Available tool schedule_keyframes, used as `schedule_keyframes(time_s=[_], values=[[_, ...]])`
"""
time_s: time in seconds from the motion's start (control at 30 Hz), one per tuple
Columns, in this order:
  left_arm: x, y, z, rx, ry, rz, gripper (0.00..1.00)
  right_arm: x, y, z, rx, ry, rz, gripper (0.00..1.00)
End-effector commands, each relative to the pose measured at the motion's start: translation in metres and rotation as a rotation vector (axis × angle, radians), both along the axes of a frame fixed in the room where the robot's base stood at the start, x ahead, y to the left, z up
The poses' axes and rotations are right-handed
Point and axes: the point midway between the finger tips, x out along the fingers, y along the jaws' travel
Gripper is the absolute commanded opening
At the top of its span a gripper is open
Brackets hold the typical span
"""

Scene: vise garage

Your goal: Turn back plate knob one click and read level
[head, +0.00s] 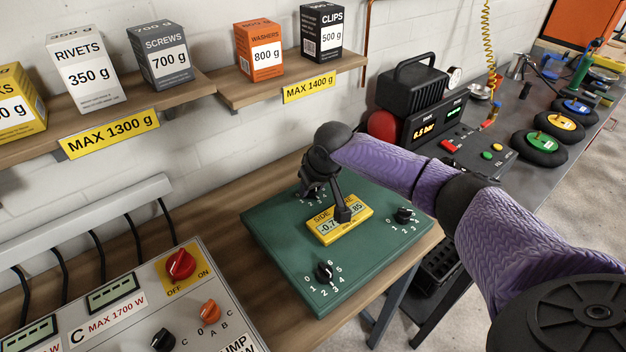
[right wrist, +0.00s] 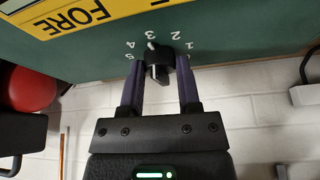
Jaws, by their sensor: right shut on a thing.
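The green plate (head: 275,255) lies on the wooden bench with dark numbered knobs. My right gripper (head: 313,188) is at its back edge and hides the back knob in the head view. In the right wrist view, my right gripper (right wrist: 160,80) is shut on the black back knob (right wrist: 158,57), a finger on each side. The knob's white mark points near 3. The yellow level display (head: 325,232) sits mid-plate; my arm covers part of it, and only parts such as "-0.7" and "85" show. The front knob (head: 324,271) and right knob (head: 404,214) stand free. My left gripper is out of view.
A control panel (head: 135,315) with a red knob stands at front left. Shelves with boxes (head: 85,70) hang on the wall above.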

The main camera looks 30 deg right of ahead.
Motion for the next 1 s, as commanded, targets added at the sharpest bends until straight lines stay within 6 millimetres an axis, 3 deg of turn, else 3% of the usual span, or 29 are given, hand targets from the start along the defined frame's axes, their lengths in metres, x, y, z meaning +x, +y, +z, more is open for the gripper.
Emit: schedule_keyframes(time_s=[0.13, 0.5, 1.0], values=[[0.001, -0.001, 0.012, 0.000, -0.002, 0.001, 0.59, 0.000, -0.001, 0.002, 0.002, 0.002, 0.110, 0.00], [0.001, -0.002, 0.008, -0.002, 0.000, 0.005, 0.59, 0.000, -0.002, -0.001, 0.002, 0.001, 0.386, 0.00], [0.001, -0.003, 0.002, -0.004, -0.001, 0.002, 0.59, 0.001, -0.003, -0.001, 0.001, 0.001, 0.555, 0.00]])
